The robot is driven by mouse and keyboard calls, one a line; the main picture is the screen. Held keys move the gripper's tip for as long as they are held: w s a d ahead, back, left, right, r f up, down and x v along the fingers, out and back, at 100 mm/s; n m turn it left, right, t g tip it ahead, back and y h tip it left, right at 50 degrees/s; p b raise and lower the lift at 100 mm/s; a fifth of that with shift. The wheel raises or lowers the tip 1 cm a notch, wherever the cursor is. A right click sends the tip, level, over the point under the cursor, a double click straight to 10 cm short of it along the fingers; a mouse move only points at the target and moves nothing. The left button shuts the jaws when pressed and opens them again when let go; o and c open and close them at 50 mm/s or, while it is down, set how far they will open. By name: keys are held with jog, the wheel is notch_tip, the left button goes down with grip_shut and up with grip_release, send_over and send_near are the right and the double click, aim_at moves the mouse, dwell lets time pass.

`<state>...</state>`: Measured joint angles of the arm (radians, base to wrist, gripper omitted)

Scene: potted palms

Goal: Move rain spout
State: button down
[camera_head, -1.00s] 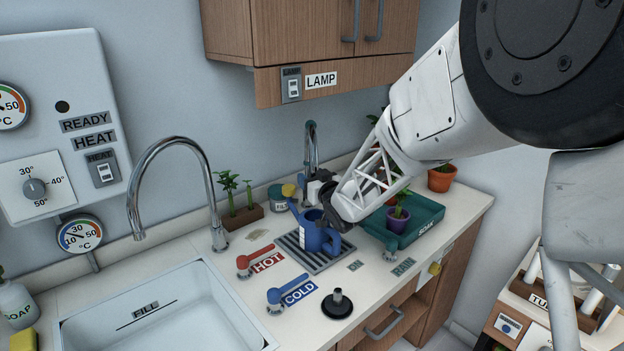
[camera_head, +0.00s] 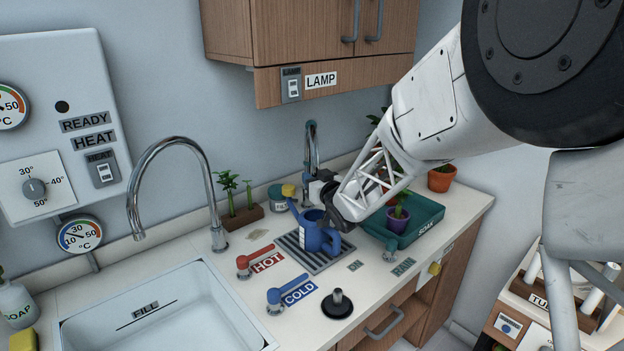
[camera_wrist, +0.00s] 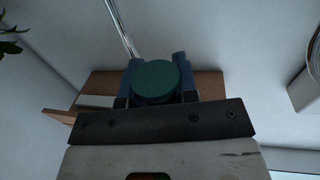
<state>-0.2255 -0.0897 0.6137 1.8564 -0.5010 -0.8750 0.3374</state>
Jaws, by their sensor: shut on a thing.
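The chrome rain spout (camera_head: 311,145) stands at the back of the counter, behind the blue watering can (camera_head: 312,238). My gripper (camera_head: 322,188) is low beside the spout, above and behind the can; its fingertips are partly hidden in the head view. In the wrist view my gripper (camera_wrist: 155,82) is shut on a round dark-green knob (camera_wrist: 156,80), held between its two fingers. A chrome pipe (camera_wrist: 121,28) rises behind the knob. How the knob joins the spout is hidden.
The watering can stands on a grey drain grate (camera_head: 340,259). A teal tray (camera_head: 424,220) with potted plants is close on the right. HOT (camera_head: 256,261) and COLD (camera_head: 290,296) levers are in front left. A wooden cabinet (camera_head: 290,40) hangs above.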

jog(key=w+d+n+g+y, duration=0.7)
jog(key=w+d+g, duration=0.5)
jog(key=w+d, duration=0.5)
jog(key=shift+d+n, duration=0.3)
jog(key=shift+n, duration=0.8)
jog(key=shift+r, duration=0.1)
jog(key=c, duration=0.9)
grip_release()
jog(key=s+d, duration=0.1)
jog(key=d, duration=0.6)
jog(key=shift+d, duration=0.35)
